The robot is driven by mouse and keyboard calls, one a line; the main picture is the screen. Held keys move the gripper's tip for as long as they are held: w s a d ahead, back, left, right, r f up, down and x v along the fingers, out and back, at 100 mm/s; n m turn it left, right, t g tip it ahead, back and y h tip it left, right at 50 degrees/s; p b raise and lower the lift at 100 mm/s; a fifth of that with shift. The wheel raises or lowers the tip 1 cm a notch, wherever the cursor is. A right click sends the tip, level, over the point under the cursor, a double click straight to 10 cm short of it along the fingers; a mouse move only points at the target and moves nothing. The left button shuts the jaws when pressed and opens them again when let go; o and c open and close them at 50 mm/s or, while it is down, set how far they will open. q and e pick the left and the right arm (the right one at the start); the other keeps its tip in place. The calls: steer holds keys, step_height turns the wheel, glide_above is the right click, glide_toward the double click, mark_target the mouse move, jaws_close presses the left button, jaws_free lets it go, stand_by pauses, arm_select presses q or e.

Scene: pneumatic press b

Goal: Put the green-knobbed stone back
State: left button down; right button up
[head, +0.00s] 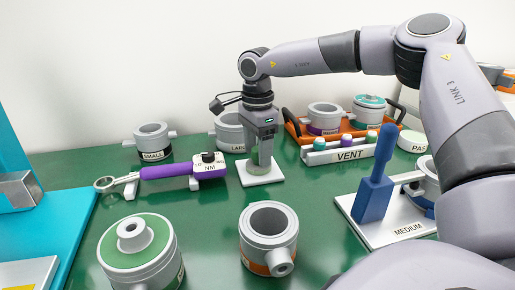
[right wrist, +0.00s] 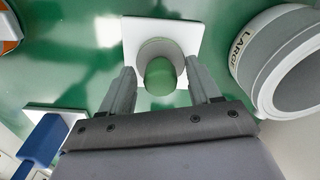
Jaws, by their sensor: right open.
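The green-knobbed stone (right wrist: 160,76) shows in the right wrist view as a green knob on a round grey body. It stands on a white square plate (right wrist: 133,38), which also shows in the head view (head: 262,179). My right gripper (head: 260,160) points straight down over the plate. Its jaws are open, with one finger on each side of the green knob in the right wrist view; whether they touch it I cannot tell. In the head view the gripper hides most of the stone. My left gripper is not in view.
Grey ring LARGE (head: 229,131) stands close behind the gripper. Ring SMALL (head: 152,143), a purple-handled wrench (head: 170,171), a VENT rack (head: 340,153) and an orange tray (head: 298,131) surround it. A green-topped cylinder (head: 137,244) and an open ring (head: 268,226) stand in front.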

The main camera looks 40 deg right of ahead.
step_height(320, 180, up, 7)
steer(key=shift+d+r+p, duration=0.1)
steer(key=shift+p, duration=0.5)
